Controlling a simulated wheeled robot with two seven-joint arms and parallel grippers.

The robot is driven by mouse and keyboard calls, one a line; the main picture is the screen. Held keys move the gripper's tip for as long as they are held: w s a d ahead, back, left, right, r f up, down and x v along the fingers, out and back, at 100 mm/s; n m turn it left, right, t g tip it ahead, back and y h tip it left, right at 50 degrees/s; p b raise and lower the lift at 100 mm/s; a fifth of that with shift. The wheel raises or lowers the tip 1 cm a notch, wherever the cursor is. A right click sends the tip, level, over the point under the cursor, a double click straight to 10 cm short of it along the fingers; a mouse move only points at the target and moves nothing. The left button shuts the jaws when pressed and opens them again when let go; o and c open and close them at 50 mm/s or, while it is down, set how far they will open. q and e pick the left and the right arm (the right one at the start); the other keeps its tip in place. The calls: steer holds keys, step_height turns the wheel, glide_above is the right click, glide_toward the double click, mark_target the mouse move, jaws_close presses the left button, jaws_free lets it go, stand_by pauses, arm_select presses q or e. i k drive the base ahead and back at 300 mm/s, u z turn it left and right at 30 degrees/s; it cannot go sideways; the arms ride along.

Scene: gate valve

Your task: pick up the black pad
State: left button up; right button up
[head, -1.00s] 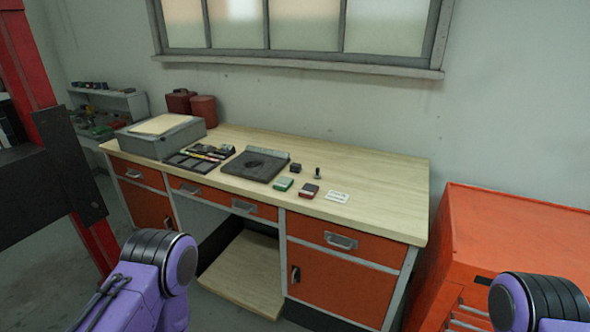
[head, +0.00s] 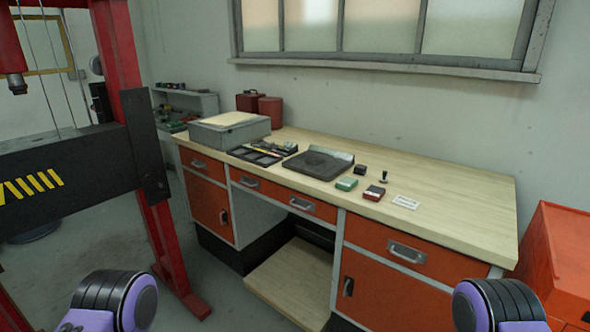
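Several small items sit on the wooden desk top (head: 440,186). A small black block (head: 360,170) lies behind a green pad (head: 347,184) and a red pad with a dark top (head: 374,193). A small dark stamp-like item with an upright handle (head: 384,177) stands to the right of the black block. I cannot tell for sure which of these is the black pad. A larger flat dark plate (head: 318,163) lies to their left. Only purple and black parts of my arms show at the bottom edge; both grippers are out of view.
A dark tray with pens (head: 262,153) and a grey box (head: 229,130) stand at the desk's left. A white card (head: 405,202) lies near the front edge. The desk's right end is clear. A red-framed press (head: 147,150) stands at left, an orange cabinet (head: 562,262) at right.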

mark_target(360, 170)
steer(key=u, duration=0.9)
steer(key=i, duration=2.35)
steer(key=z, duration=1.65)
